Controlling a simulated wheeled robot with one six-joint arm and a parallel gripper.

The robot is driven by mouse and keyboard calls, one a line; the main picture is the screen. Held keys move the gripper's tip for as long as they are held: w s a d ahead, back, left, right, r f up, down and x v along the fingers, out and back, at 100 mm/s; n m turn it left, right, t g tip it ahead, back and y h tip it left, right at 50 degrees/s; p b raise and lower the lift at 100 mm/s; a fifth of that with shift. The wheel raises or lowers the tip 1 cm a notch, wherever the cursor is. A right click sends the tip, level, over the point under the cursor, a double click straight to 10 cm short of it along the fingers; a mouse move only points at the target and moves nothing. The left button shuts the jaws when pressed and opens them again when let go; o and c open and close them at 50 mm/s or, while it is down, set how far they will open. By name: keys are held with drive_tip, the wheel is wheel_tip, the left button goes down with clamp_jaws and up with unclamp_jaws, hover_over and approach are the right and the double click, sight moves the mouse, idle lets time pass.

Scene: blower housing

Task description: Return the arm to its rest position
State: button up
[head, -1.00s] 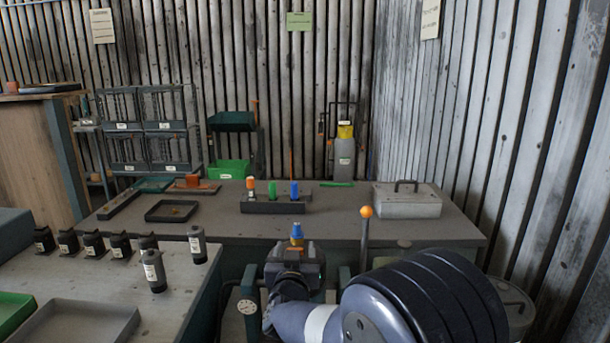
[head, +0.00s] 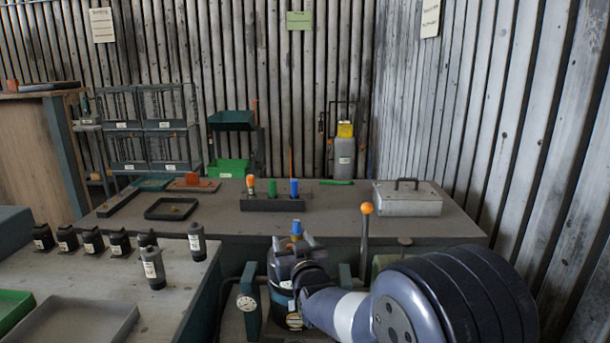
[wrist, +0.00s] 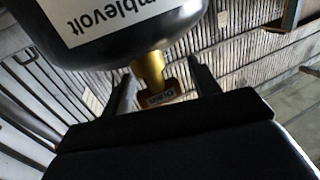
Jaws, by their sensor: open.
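My arm reaches in from the lower right of the head view, and my gripper (head: 296,241) is at bottom centre, in front of the far bench. Its two fingers are apart. A small blue-topped piece (head: 296,229) shows at the fingers; I cannot tell whether it touches them. A dark rounded body (wrist: 130,25) with a white label fills the top of that view.
A lever with an orange knob (head: 366,208) stands just right of my gripper. The far bench (head: 340,222) holds a rack of coloured pieces (head: 272,203) and a metal box (head: 407,200). Several dark canisters stand on the left bench (head: 185,290).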

drive_tip(key=shift+a+r+n+g+y+p, duration=0.1)
drive_tip(key=shift+n+g+y+p, duration=0.3)
drive_tip(key=shift+n+y+p, duration=0.75)
drive_tip(key=shift+r+n+g+y+p, duration=0.15)
drive_tip(key=shift+g+y+p, duration=0.45)
drive_tip(key=shift+p, duration=1.15)
drive_tip(key=shift+s+f+y+p, duration=0.1)
drive_tip(key=shift+y+p, duration=0.15)
drive_tip(key=shift+p, duration=0.1)
drive_tip(key=b+v, duration=0.2)
drive_tip(key=v, duration=0.8)
drive_tip(key=shift+s+f+b, duration=0.2)
drive_tip(key=shift+s+b, duration=0.15)
drive_tip(key=shift+f, duration=0.1)
